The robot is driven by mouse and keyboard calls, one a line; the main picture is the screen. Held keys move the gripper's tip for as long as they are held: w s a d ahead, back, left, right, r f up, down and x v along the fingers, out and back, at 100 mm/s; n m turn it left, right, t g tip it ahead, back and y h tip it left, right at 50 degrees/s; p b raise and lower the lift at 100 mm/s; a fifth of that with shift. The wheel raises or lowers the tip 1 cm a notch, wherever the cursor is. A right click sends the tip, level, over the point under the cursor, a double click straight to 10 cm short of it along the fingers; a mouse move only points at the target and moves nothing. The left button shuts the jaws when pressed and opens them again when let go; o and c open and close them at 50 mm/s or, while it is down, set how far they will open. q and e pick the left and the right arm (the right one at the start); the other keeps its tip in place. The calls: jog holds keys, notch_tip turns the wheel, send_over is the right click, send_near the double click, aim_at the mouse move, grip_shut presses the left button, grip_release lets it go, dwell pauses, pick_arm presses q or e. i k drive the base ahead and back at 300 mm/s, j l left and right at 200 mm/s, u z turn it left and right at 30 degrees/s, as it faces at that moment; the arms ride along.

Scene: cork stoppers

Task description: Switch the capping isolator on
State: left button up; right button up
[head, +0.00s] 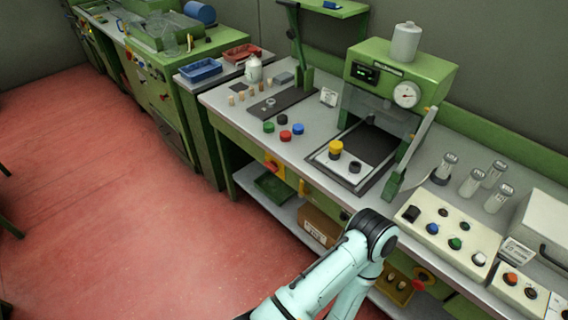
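Red-and-yellow rotary switches sit on the green front of the bench: one (272,167) below the left part of the worktop, another (422,277) lower right, partly beside my arm. No label is readable, so I cannot tell which is the capping isolator or how its handle is set. The green capping press (402,72), with a round gauge and a dark display, stands on the bench. One of my pale teal arms comes in from the bottom centre, its joint in front of the bench edge. Neither gripper shows.
On the worktop (318,128) stand coloured caps, corks, glass jars (472,182) and a cream button box (447,235). A lower shelf holds a green tray (272,186) and a cardboard box (318,224). The red floor (110,210) at left is clear.

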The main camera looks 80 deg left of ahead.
aim_at(272, 165)
jog(key=u, duration=2.75)
